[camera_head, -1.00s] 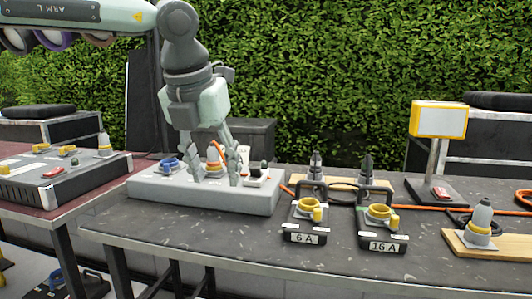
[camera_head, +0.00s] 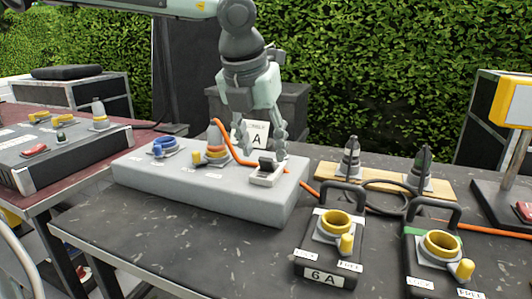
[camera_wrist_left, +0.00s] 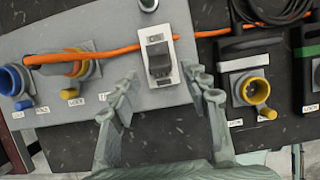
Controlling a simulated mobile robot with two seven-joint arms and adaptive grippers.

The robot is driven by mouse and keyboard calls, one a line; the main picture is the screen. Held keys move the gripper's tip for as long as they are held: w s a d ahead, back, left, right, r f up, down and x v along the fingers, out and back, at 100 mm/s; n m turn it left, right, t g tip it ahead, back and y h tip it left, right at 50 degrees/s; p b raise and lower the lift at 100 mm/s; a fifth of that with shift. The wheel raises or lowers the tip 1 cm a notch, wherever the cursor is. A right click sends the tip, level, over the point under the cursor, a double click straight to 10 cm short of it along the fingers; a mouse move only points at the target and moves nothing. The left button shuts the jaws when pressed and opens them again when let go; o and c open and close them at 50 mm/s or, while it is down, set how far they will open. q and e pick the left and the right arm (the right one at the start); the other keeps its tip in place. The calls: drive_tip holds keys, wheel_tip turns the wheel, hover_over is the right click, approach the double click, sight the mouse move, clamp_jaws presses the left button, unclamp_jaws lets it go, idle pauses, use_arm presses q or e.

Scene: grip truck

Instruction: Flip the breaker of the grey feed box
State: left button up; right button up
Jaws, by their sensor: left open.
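The grey feed box (camera_head: 210,195) lies on the dark table in the head view; its top also shows in the left wrist view (camera_wrist_left: 105,25). Its breaker (camera_head: 267,171) is a dark rocker in a white plate at the right end of the top. In the left wrist view the breaker (camera_wrist_left: 158,60) sits ahead of and between my finger tips. My left gripper (camera_head: 262,150) points down, open and empty, just above the breaker. I cannot tell whether a finger touches it. My right gripper is not seen.
A blue socket (camera_head: 164,147) is at the box's left. The 6 A box (camera_head: 327,250) and a similar green-marked box (camera_head: 432,255) stand to the right with upright handles. The orange cable (camera_head: 308,187) runs behind them. Table in front of the feed box is clear.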

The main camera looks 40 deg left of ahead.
sight(266, 158)
use_arm(q)
drive_tip(key=shift+x, duration=1.55)
drive_tip(key=shift+r, duration=0.1)
drive_tip(key=shift+w, duration=0.1)
clamp_jaws()
